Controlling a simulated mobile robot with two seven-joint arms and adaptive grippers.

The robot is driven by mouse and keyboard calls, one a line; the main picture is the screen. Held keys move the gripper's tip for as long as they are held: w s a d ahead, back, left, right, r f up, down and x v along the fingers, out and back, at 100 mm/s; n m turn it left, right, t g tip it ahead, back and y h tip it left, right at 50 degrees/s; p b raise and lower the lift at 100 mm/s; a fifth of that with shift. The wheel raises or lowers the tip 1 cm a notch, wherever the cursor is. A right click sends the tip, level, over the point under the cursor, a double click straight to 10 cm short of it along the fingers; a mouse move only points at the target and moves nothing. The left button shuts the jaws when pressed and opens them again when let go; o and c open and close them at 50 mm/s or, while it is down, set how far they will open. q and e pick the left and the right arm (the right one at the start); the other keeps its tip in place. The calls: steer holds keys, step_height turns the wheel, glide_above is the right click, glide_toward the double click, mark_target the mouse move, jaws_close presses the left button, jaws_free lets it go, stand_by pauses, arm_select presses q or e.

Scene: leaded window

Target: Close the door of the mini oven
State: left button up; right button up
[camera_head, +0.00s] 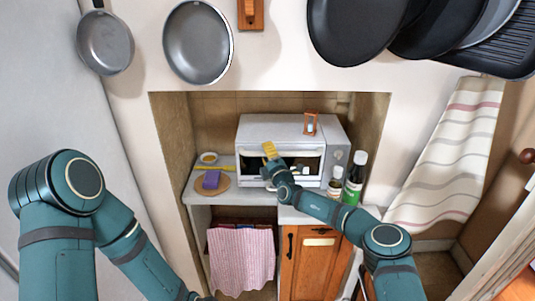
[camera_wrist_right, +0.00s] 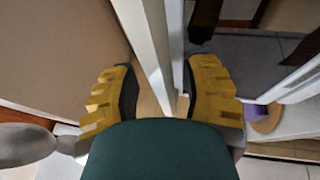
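The mini oven (camera_head: 275,125) is a white box on the counter in the wall niche. Its front door (camera_head: 308,166) has a window; how far the door stands open is hard to tell, as my right arm covers part of the front. My right gripper (camera_head: 270,150) has yellow fingers and is at the upper left of the oven front. In the right wrist view, its two fingers (camera_wrist_right: 165,92) are spread apart, with a pale upright panel edge (camera_wrist_right: 148,45) seen between them. My left arm runs down out of the picture, and its gripper is not visible.
A purple block (camera_head: 211,179) lies on a round board left of the oven, near a small bowl (camera_head: 209,157). Bottles (camera_head: 354,178) stand at its right. An orange-framed item (camera_head: 311,122) is on top. Pans (camera_head: 198,42) hang above.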

steer(key=shift+d+f, duration=0.1)
steer(key=shift+f, duration=0.05)
steer(key=v, duration=1.2)
stand_by(0.4)
steer(key=s+a+f+n+g+y+b, duration=0.2)
steer(key=s+a+f+n+g+y, duration=0.2)
steer(key=s+a+n+g+y, duration=0.45)
steer(key=s+a+f+n+g+h+b, duration=0.1)
steer(key=s+a+f+n+g, duration=0.2)
steer(key=s+f+n, duration=0.3)
steer(key=s+a+f+n+g+h+b, duration=0.15)
steer(key=s+f+n+g, duration=0.25)
steer(key=s+n, duration=0.4)
steer(key=s+d+f+n+g+h+b, duration=0.1)
steer(key=s+d+f+n+g+h, duration=0.1)
steer(key=s+d+f+n+h, duration=0.3)
steer(key=s+d+f+n+g+h+b, duration=0.1)
steer(key=s+d+f+n+g, duration=0.15)
steer(key=s+f+n, duration=0.45)
steer(key=s+d+f+n+t+h+b, duration=0.1)
steer(key=s+d+n+h, duration=0.1)
steer(key=d+n, duration=0.3)
steer(key=s+d+f+n+t+h+b, duration=0.2)
steer(key=s+d+n, duration=0.1)
steer(key=d+n, duration=0.3)
steer(key=shift+d+f+n, duration=0.25)
steer(key=shift+f+n, duration=0.1)
steer(key=shift+n, duration=0.1)
